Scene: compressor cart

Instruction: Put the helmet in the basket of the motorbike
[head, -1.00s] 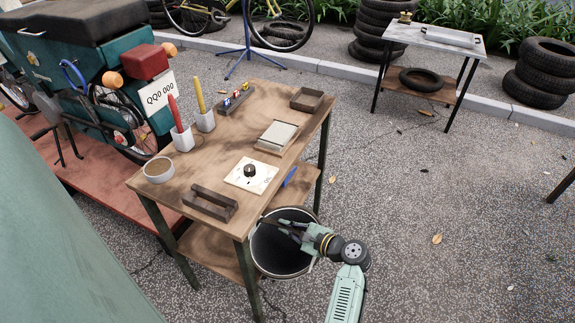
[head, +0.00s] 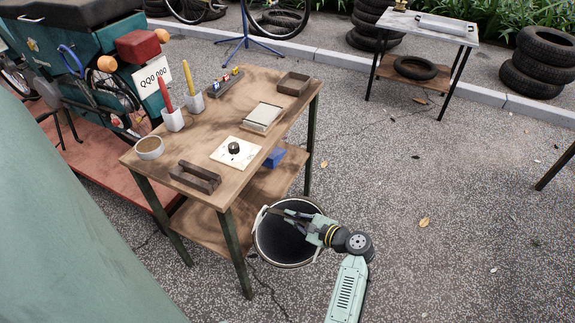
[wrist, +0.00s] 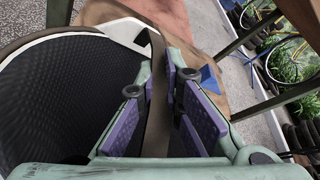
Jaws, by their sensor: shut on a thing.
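The helmet (head: 270,238) is upturned, with its dark hollow inside facing up and a pale rim. It hangs beside the near right leg of the wooden table, above the ground. My gripper (head: 290,215) is shut on a dark strap at its opening. In the wrist view the strap (wrist: 157,95) runs between the purple pads of my gripper (wrist: 160,100), and the helmet's textured dark lining (wrist: 65,95) fills the left. The teal motorbike (head: 88,52), with a red tail light and number plate, stands at the upper left. I cannot make out its basket clearly.
The wooden table (head: 207,135) carries cups, a pale square plate with a knob, trays and a bowl. It stands between the helmet and the motorbike. A small side table (head: 425,30) and tyre stacks (head: 540,68) are at the back right.

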